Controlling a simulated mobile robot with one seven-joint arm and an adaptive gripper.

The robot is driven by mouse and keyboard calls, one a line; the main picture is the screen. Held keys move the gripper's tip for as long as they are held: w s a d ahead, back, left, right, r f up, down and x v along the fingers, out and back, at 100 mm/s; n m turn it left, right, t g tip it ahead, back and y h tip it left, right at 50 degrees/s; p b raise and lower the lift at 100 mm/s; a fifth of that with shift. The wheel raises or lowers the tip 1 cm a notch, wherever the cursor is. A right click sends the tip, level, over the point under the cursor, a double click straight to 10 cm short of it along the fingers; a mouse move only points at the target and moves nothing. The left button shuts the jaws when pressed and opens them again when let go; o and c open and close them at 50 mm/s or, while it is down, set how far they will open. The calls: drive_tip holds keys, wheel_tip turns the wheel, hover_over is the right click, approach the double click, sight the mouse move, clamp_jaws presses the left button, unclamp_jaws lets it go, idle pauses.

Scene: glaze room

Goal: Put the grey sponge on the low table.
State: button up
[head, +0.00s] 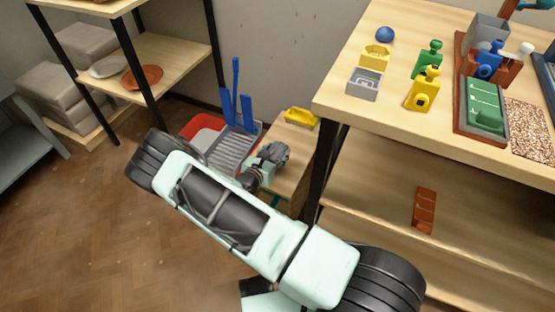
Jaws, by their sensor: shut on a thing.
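My gripper (271,156) is at the far end of my arm, pointing away over the low table (296,139). It is shut on a small grey thing that I take for the grey sponge; the fingers and the arm hide most of it. I cannot tell whether the sponge touches the tabletop. The low table is a small pale wooden one, tucked between the tall workbench and a grey ribbed rack. My arm covers part of its near left side.
A yellow tray (301,117) lies at the table's back. Left of it are the grey rack (232,148) with blue uprights and a red bin (199,125). The workbench (345,105) rises close on the right, crowded with coloured items. Open floor (70,220) is at left.

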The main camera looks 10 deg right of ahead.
sight(277, 157)
drive_tip(key=shift+w+d+f, duration=0.2)
drive_tip(key=shift+f, duration=0.15)
drive_tip(key=shift+w+f+b, duration=0.15)
drive_tip(key=shift+f+b, duration=0.85)
drive_tip(key=shift+f, duration=0.6)
drive_tip(key=shift+f, duration=0.15)
drive_tip(key=o, duration=0.9)
drive_tip(key=shift+o, duration=0.2)
drive_tip(key=shift+r, duration=0.25)
drive_tip(key=p+v, duration=0.3)
drive_tip(key=v, duration=0.9)
drive_tip(key=shift+f, duration=0.1)
